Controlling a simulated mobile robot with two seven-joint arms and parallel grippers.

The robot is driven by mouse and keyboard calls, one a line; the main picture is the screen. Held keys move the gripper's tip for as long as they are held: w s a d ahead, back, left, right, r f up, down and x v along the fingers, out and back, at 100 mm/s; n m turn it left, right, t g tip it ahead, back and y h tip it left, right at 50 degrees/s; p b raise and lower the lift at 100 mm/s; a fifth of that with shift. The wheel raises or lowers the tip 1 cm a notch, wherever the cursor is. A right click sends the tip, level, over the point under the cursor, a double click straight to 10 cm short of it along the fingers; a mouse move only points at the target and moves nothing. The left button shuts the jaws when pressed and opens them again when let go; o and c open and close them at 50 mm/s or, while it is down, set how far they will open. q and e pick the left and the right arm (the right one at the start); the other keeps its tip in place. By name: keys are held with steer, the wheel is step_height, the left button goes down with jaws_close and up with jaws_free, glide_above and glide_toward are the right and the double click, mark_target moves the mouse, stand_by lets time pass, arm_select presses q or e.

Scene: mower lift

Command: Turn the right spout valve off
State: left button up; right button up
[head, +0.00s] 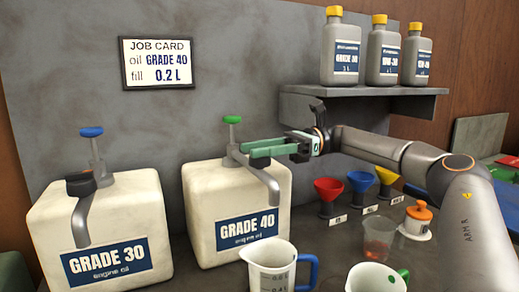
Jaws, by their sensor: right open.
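The right jug (237,215), a white GRADE 40 oil container, has a grey spout (266,183) and a valve with a green handle (232,120) on an upright stem. My right gripper (247,152) reaches in from the right with its green fingers level, beside the lower stem and over the spout's top. The fingers are open; I cannot tell whether they touch the stem, and they hide part of the spout's base. My left gripper is out of view.
A measuring jug with a blue handle (272,265) stands in front of the right jug, and one with a green handle (375,278) beside it. Several coloured funnels (360,181) stand at right. A shelf (355,91) with bottles hangs behind my right arm. A job card (159,63) reads GRADE 40, 0.2 L.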

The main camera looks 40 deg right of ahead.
steer(key=shift+d, duration=0.1)
steer(key=v, duration=0.7)
steer(key=shift+s+d, duration=0.1)
steer(key=shift+d, duration=0.05)
stand_by(0.6)
